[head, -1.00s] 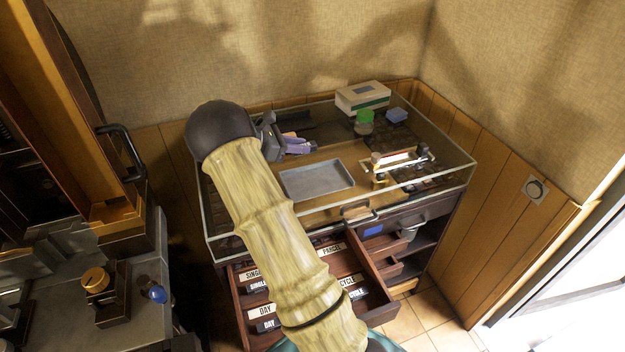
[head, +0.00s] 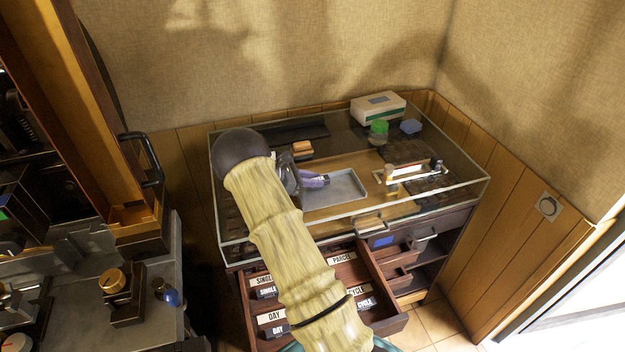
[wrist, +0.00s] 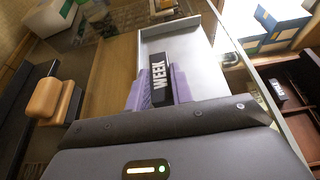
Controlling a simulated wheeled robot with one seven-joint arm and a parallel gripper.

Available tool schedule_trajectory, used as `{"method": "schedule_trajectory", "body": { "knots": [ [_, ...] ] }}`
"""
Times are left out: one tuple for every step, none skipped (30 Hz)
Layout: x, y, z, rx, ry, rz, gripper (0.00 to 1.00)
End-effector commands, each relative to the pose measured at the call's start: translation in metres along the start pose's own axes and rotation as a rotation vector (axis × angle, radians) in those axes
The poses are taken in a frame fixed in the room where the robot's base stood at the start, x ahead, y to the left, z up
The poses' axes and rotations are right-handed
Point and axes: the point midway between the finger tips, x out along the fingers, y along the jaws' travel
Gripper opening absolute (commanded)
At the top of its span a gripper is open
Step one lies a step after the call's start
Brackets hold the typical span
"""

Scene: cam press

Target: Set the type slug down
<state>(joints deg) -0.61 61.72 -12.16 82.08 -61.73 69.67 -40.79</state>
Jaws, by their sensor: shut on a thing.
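The type slug (wrist: 159,78) is a dark block with white letters reading WEEK. In the wrist view it sits between the purple fingers of my gripper (wrist: 157,88), which is shut on it. The grey metal tray (wrist: 194,48) lies beneath and beyond the slug in that view. In the head view my gripper (head: 315,181) is over the left part of the tray (head: 347,186), and the slug cannot be made out there. I cannot tell whether the slug touches the tray floor.
The tray lies on a glass-sided cabinet top. An orange-topped block (head: 302,147) is behind my gripper. An open drawer (head: 375,290) with labelled slugs juts out below.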

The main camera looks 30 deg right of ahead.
Motion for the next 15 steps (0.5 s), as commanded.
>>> {"method": "schedule_trajectory", "body": {
  "knots": [
    [0.0017,0.0002,-0.0023,0.0,-0.002,-0.001,0.0],
    [0.0026,0.0002,-0.0042,0.0,-0.001,-0.001,0.0],
    [0.0032,0.0002,-0.0056,0.001,-0.001,0.0,0.0],
    [0.0033,0.0003,-0.0059,0.002,-0.001,0.0,0.0],
    [0.0034,0.0003,-0.0058,0.002,-0.001,0.0,0.0],
    [0.0034,0.0003,-0.0057,0.003,-0.001,0.0,0.0],
    [0.0034,0.0003,-0.0057,0.003,-0.001,0.0,0.0],
    [0.0035,0.0003,-0.0057,0.003,-0.001,0.0,0.0],
    [0.0035,0.0003,-0.0056,0.003,-0.001,0.0,0.0],
    [0.0036,0.0003,-0.0058,0.003,-0.001,0.0,0.0],
    [0.0039,0.0002,-0.0065,0.002,-0.001,-0.001,0.0],
    [0.0045,0.0002,-0.0077,0.002,-0.002,-0.001,0.0],
    [0.0047,0.0002,-0.0085,0.002,-0.002,-0.001,0.0],
    [0.005,0.0002,-0.0092,0.002,-0.002,-0.001,0.0],
    [0.0047,0.0,-0.0091,0.001,0.0,-0.001,0.3]
  ]
}}
